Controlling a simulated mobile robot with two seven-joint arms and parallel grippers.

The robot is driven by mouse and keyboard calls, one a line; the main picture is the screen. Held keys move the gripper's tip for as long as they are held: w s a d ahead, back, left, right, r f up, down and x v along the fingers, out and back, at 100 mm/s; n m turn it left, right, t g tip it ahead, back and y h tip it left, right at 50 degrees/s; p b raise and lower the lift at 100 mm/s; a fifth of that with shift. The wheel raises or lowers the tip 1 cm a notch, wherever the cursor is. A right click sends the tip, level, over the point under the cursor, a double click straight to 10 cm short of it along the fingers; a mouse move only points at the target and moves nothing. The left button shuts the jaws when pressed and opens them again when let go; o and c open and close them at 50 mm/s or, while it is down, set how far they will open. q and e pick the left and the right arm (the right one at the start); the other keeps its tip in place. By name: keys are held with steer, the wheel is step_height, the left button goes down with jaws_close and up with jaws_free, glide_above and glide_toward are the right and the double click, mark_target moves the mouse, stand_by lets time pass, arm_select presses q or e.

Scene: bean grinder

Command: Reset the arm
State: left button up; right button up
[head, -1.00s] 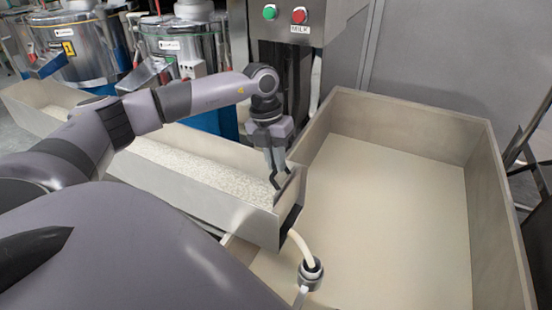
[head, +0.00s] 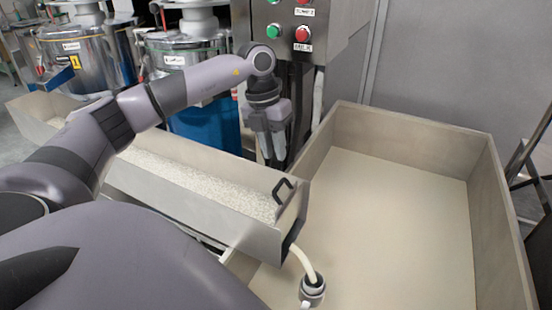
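My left gripper (head: 273,160) hangs fingers down beside the front end of the long trough, just behind and above its dark handle (head: 284,188). Its two fingers show a narrow gap, with nothing seen between them. The handle stands clear of the fingers. My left arm reaches across from the left above the trough.
The metal trough (head: 240,229) holds pale beans or grains (head: 200,180). A large open bin (head: 400,230) stands to the right, empty. A control box has green (head: 273,31) and red (head: 303,34) buttons.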

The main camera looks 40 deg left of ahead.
arm_select(q)
steer(key=shift+r, duration=0.2)
stand_by(0.4)
steer(key=s+d+n+t+h+p, duration=0.2)
steer(key=d+n+t+h+p, duration=0.75)
steer(key=d, duration=2.05)
steer(key=s+a+f+n+y, duration=0.4)
steer(key=s+f+n, duration=0.3)
steer(key=f+n, duration=0.2)
steer(key=s+a+f+n+y, duration=0.5)
steer(key=s+f+n, duration=0.3)
steer(key=n, duration=0.3)
steer(key=shift+a+f+n+p, duration=0.3)
steer(key=shift+f+n+p, duration=0.1)
steer(key=shift+f, duration=0.2)
